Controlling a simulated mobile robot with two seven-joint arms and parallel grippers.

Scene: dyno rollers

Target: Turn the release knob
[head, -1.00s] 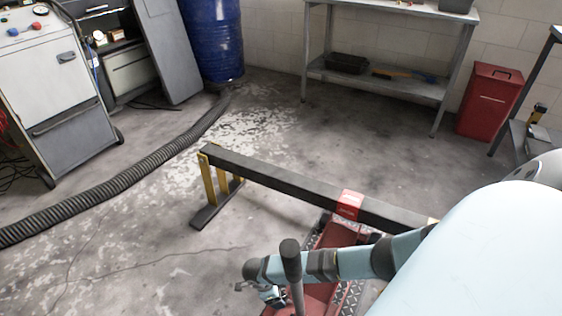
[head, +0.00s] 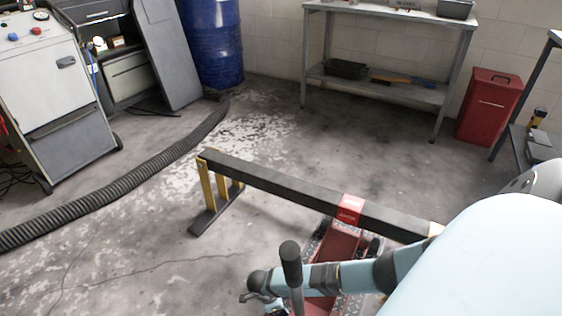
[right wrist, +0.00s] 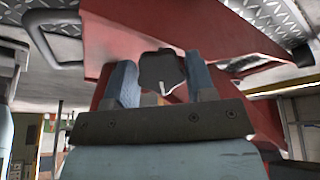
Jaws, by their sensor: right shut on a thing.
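The release knob (right wrist: 160,72) is a dark, lobed knob with a pale mark, in the right wrist view. It sits against the red underside of the floor jack (right wrist: 228,35). My right gripper (right wrist: 160,80) has one blue-grey finger on each side of the knob and is shut on it. In the head view the red jack (head: 340,245) stands under a dark beam, partly hidden by my right arm and the upright dark handle (head: 291,264). The knob is hidden in that view. My left gripper is not in view.
The dark beam (head: 275,182) on yellow legs crosses above the jack. A ribbed black hose (head: 120,188) lies on the floor at left, near a grey cart (head: 62,100). A blue drum (head: 212,45), a metal shelf (head: 400,90) and a red bin (head: 488,108) stand behind.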

